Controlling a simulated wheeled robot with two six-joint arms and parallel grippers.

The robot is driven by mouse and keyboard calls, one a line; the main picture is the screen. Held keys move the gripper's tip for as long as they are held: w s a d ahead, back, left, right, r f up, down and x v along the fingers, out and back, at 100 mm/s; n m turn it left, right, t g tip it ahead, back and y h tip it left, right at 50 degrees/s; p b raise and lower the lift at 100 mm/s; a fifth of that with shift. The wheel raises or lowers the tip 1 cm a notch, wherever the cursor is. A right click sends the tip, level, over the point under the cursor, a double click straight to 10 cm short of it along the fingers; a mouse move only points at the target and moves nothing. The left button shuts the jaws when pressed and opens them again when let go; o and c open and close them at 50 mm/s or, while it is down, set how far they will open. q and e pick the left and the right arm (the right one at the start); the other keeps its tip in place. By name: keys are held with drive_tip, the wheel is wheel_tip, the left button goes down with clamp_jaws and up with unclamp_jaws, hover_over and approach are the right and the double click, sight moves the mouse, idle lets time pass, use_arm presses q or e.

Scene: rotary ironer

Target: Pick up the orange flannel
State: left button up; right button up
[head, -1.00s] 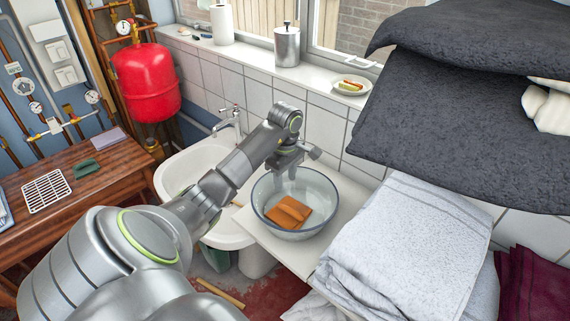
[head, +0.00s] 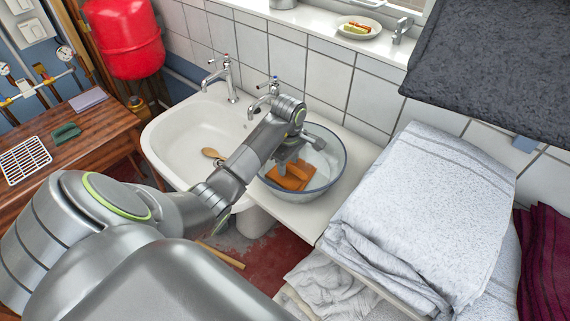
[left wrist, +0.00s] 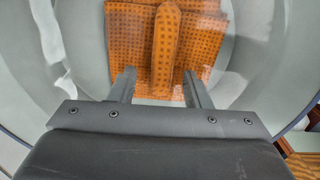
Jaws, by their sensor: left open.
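My left gripper (head: 284,170) reaches down into the bowl over the flannel. In the left wrist view its two fingers (left wrist: 158,88) are apart, one on each side of the fold's near end. I cannot tell whether they touch the cloth. My right gripper is not in view.
The white sink (head: 178,140) with taps and a wooden brush (head: 213,154) is left of the bowl. Folded grey-white towels (head: 420,200) are stacked close on the right. A dark grey cloth (head: 490,80) overhangs at upper right. The tiled wall stands behind.

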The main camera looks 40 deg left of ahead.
use_arm(q)
drive_tip(key=shift+s, duration=0.1)
drive_tip(key=shift+d, duration=0.2)
drive_tip(key=shift+s+d+r, duration=0.1)
drive_tip(key=shift+d, duration=0.05)
drive_tip(key=shift+c, duration=0.8)
clamp_jaws()
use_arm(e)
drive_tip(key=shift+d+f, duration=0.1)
